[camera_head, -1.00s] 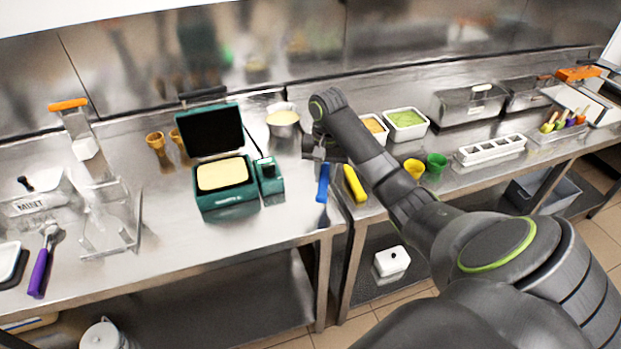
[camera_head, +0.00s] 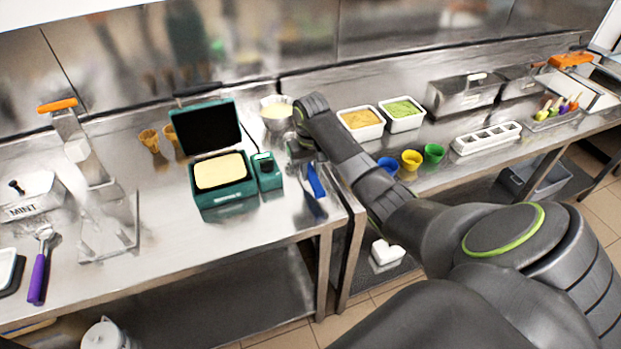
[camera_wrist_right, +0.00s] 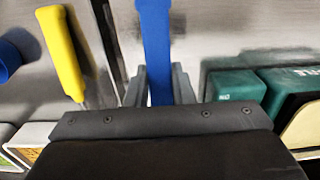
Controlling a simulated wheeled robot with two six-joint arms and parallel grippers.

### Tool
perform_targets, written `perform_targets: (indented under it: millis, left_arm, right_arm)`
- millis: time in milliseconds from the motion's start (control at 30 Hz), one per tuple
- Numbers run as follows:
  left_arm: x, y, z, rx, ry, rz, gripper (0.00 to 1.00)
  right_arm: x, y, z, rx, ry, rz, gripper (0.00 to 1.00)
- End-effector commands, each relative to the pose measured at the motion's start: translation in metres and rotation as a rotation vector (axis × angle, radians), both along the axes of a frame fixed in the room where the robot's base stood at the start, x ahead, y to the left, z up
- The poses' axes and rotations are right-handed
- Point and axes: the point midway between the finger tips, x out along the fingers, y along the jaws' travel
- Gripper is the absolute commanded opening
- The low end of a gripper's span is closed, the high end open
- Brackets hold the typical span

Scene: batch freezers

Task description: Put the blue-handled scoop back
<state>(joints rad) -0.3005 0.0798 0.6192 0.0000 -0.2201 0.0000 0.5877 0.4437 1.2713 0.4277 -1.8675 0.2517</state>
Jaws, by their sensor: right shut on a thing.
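The blue-handled scoop (camera_head: 315,180) is by the right end of the left steel counter, just right of the teal waffle maker. My right gripper (camera_head: 306,160) is shut on it; the handle sticks out toward the front. In the right wrist view the blue handle (camera_wrist_right: 155,45) runs between the two fingers (camera_wrist_right: 160,85). The scoop's head is hidden, and I cannot tell how high it is above the counter. My left gripper is not in view.
The teal waffle maker (camera_head: 222,192) stands open close by. A yellow handle (camera_wrist_right: 62,55) lies beside the blue one in the wrist view. Coloured cups (camera_head: 411,160) and ice cream tubs (camera_head: 361,121) are on the right counter. A metal bowl (camera_head: 277,112) is behind.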

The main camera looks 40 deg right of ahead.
Motion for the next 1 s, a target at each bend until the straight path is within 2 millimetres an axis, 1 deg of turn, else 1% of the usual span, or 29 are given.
perform_targets:
  millis: [100,233,300,633,667,800,1000]
  left_arm:
    - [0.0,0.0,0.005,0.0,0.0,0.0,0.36]
    - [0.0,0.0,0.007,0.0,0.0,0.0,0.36]
    - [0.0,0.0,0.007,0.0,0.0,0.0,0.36]
    - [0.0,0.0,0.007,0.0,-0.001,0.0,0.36]
    - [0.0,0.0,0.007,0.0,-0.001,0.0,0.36]
    - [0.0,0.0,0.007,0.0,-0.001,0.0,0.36]
    - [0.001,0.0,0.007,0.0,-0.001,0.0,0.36]
  right_arm:
    - [-0.001,0.001,-0.017,0.001,0.006,0.0,0.0]
    - [-0.001,0.0,-0.032,0.001,0.003,-0.001,0.0]
    - [-0.001,0.0,-0.035,0.0,0.002,0.0,0.0]
    - [-0.001,0.0,-0.038,0.0,0.001,0.0,0.0]
    - [-0.001,0.0,-0.038,-0.001,0.002,0.0,0.24]
    - [-0.001,0.0,-0.038,-0.001,0.002,0.0,0.42]
    - [-0.001,0.0,-0.038,0.0,0.002,-0.001,0.43]
